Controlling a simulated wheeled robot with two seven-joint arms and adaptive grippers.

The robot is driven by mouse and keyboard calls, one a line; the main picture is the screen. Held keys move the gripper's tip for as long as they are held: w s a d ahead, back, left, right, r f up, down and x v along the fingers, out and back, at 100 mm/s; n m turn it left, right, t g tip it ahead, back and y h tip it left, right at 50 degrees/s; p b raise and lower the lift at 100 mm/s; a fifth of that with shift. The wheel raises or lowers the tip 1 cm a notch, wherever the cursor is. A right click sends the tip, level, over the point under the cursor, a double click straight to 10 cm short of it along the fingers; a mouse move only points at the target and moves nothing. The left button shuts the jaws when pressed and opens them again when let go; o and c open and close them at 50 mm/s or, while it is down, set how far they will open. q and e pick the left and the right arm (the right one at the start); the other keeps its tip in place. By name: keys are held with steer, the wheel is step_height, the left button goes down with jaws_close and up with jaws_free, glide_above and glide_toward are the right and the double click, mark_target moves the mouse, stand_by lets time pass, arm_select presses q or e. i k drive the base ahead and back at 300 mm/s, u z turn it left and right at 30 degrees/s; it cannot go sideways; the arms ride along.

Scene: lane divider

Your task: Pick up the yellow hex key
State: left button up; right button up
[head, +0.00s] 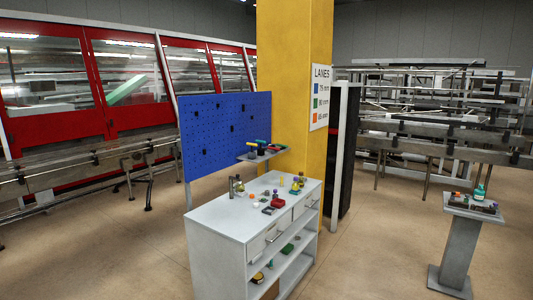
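I cannot make out a yellow hex key for certain; the small items are too small to tell apart. Other yellow bits show among the small items at the right of that top. Neither of my grippers is in view.
A blue pegboard (225,130) stands behind the cabinet, with a small shelf (245,158) holding coloured-handled items. A yellow pillar (290,90) rises behind. A grey pedestal (459,250) with small items stands at right. The floor between cabinet and pedestal is clear.

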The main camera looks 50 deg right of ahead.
mark_target(252, 144)
steer(key=z, duration=2.3)
steer(key=k, duration=1)
steer(key=z, duration=0.9)
steer(key=i, duration=2.1)
steer(key=u, duration=0.35)
steer(key=i, duration=2)
steer(key=u, duration=0.4)
steer(key=i, duration=2)
steer(key=u, duration=0.75)
steer(key=i, duration=1.25)
steer(key=u, duration=0.7)
